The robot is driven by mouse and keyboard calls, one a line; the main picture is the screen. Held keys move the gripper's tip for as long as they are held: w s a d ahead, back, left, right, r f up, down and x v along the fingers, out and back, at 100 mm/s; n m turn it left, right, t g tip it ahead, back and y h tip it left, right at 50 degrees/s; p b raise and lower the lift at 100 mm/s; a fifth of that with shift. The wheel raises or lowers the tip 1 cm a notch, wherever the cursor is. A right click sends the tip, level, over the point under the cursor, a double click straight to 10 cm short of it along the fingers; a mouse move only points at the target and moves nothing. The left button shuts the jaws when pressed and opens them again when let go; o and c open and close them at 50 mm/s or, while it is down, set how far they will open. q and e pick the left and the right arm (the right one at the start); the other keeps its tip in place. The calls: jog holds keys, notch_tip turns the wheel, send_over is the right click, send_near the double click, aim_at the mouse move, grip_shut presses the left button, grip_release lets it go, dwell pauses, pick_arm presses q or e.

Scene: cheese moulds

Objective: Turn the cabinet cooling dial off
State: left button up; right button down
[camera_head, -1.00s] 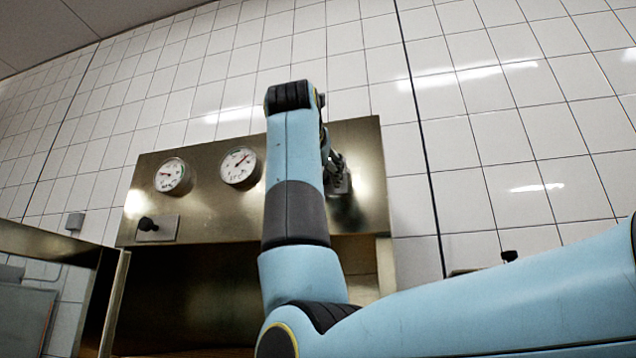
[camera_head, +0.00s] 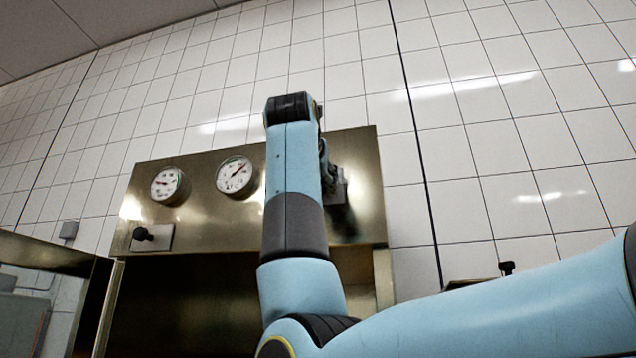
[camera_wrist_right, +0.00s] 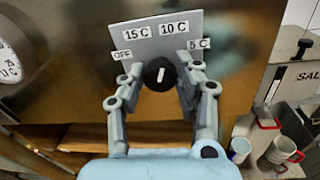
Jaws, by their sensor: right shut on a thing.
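The cooling dial (camera_wrist_right: 158,75) is a round black knob with a white pointer line, on a grey plate (camera_wrist_right: 186,24) with the labels OFF, 15 C, 10 C and 5 C. In the right wrist view the pointer stands nearly upright, toward the gap between 15 C and 10 C, not at OFF. My right gripper (camera_wrist_right: 157,84) is shut on the dial, one finger on each side. In the head view my right gripper (camera_head: 331,180) is at the steel panel (camera_head: 225,222), partly behind my forearm, and the dial is hidden. My left gripper is not in view.
Two round gauges (camera_head: 170,186) and (camera_head: 236,176) and a black knob on a small plate (camera_head: 152,237) are left of my arm. The dark cabinet opening (camera_head: 190,300) is below.

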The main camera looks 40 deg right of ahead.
jog(key=shift+w+a+n+g+p, duration=0.1)
jog(key=shift+n+g+p, duration=0.3)
jog(key=shift+n+p, duration=2.9)
jog(key=shift+w+n+g+p, duration=0.1)
jog(key=shift+n+g+p, duration=0.8)
jog(key=shift+n, duration=4.2)
jog(key=shift+f+t+p, duration=0.1)
jog(key=shift+t+p, duration=0.3)
jog(key=shift+p, duration=0.15)
jog(key=c, duration=1)
grip_release()
jog(key=shift+o, duration=0.2)
